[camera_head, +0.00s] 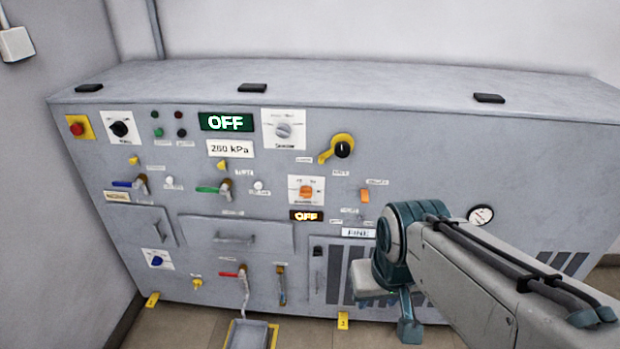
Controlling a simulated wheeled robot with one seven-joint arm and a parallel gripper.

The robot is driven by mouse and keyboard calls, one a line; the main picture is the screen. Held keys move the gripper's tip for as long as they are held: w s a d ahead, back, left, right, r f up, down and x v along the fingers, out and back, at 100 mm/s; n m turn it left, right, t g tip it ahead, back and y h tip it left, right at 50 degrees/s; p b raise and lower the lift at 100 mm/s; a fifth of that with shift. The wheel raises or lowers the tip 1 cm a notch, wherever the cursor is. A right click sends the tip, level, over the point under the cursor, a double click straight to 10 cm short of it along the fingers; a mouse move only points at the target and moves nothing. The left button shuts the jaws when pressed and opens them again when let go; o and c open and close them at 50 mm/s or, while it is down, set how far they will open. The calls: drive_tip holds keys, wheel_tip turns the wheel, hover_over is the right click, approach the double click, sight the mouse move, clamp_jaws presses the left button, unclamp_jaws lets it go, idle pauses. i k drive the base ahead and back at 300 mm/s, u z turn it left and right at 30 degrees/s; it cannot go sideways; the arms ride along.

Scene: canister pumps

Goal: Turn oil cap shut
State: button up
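The labels on the grey pump cabinet (440,150) are too small to read, so I cannot tell for sure which fitting is the oil cap. A round black knob with a yellow lever (327,156) sits on the upper middle of the front. Small yellow knobs show at the upper left (135,161), left of centre (222,164) and low on the front (197,283). My gripper (390,308) is at the lower right, before the cabinet's lower vents and apart from all these knobs. My wrist partly hides it, and its fingers cannot be made out clearly.
Blue (122,184) and green (207,190) lever valves stick out from the front. A round gauge (481,215) is at the right. A wall closes off the left side.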

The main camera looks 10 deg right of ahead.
sight(196, 282)
drive_tip(key=z, duration=0.05)
drive_tip(key=k, duration=0.5)
drive_tip(key=u, duration=1.05)
drive_tip(key=i, duration=0.65)
drive_tip(key=u, duration=0.55)
drive_tip(key=i, duration=0.9)
drive_tip(key=z, duration=0.4)
